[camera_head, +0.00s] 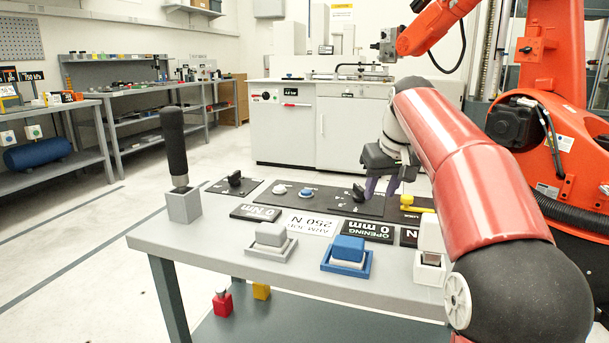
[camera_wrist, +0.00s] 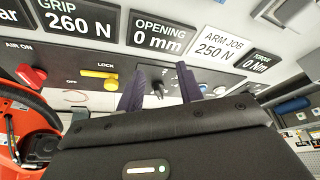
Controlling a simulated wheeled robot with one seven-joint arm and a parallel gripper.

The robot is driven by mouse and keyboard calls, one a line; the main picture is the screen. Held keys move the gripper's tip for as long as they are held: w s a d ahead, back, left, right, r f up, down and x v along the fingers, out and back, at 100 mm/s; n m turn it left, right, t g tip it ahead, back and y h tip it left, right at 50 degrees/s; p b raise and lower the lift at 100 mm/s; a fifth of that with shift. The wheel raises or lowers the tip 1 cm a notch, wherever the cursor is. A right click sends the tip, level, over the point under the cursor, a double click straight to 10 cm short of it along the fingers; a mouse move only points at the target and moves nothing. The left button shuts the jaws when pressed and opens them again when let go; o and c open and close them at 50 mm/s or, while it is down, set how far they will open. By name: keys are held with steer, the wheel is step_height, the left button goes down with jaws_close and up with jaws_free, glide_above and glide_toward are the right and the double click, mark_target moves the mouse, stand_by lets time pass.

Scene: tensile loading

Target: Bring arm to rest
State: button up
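My gripper (camera_head: 381,187) hangs over the back right part of the grey control bench (camera_head: 205,245), above the black switch panel (camera_head: 330,200). Its two purple fingers are apart with nothing between them. In the wrist view the fingers (camera_wrist: 161,85) also stand apart and empty, in front of a black knob and the panel lettering. My red arm reaches over the bench's right side and hides part of it. I cannot tell the exact height of the fingertips above the panel.
A black-handled tool stands in a grey holder (camera_head: 184,205). Grey (camera_head: 270,236) and blue (camera_head: 348,250) blocks sit in trays at the front. A yellow lock lever (camera_wrist: 98,75) and red handle (camera_wrist: 16,103) lie left in the wrist view. An orange robot (camera_head: 545,110) stands behind right.

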steer(key=shift+m+t+h, duration=0.3)
steer(key=shift+m, duration=0.4)
steer(key=s+f, duration=0.1)
steer(key=s, duration=0.4)
steer(key=s+f, duration=0.1)
steer(key=s, duration=0.5)
steer(key=s+f, duration=0.2)
steer(key=s, duration=0.3)
steer(key=shift+s+a, duration=0.3)
steer(key=shift+a, duration=0.1)
steer(key=s+f+m, duration=0.1)
steer(key=s+f, duration=1.2)
steer(key=s, duration=0.3)
steer(key=shift+s+f+t, duration=0.15)
steer(key=shift+f+t, duration=0.15)
steer(key=shift+f, duration=0.1)
steer(key=shift+c, duration=0.3)
jaws_close()
